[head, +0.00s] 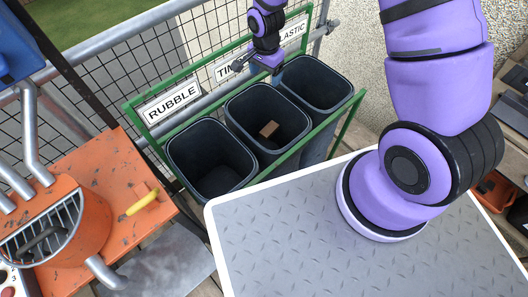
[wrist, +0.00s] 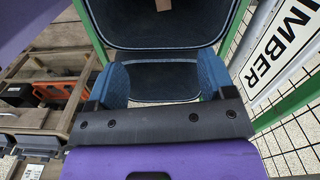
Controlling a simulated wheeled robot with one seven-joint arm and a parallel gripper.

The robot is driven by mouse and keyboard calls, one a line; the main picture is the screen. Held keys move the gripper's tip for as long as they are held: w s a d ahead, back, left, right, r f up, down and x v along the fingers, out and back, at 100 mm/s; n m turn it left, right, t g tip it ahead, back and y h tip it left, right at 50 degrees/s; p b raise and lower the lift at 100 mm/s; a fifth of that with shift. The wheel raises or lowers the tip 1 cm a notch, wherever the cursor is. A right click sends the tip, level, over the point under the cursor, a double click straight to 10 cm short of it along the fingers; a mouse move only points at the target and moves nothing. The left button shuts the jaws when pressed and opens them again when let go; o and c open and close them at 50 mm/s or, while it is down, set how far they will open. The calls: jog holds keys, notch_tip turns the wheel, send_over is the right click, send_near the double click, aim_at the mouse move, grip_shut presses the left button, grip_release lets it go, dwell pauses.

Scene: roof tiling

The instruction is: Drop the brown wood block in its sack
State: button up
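In the wrist view a brown patch, likely the block (wrist: 178,5), shows at the top edge inside a dark bin (wrist: 125,20). My gripper (head: 254,65) is above the back rim of the bins, apart from the block. In the wrist view its blue fingers (wrist: 160,78) stand wide apart with nothing between them.
The rubble bin (head: 210,160) is left and the plastic bin (head: 318,82) right, all in a green frame (head: 345,110). A grey-topped platform (head: 340,235) lies in front. An orange bench (head: 105,180) with a yellow-handled item (head: 142,202) stands left. Mesh fencing (head: 120,80) is behind.

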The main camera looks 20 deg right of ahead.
notch_tip(320, 180, up, 11)
dwell(0.7)
dwell(0.4)
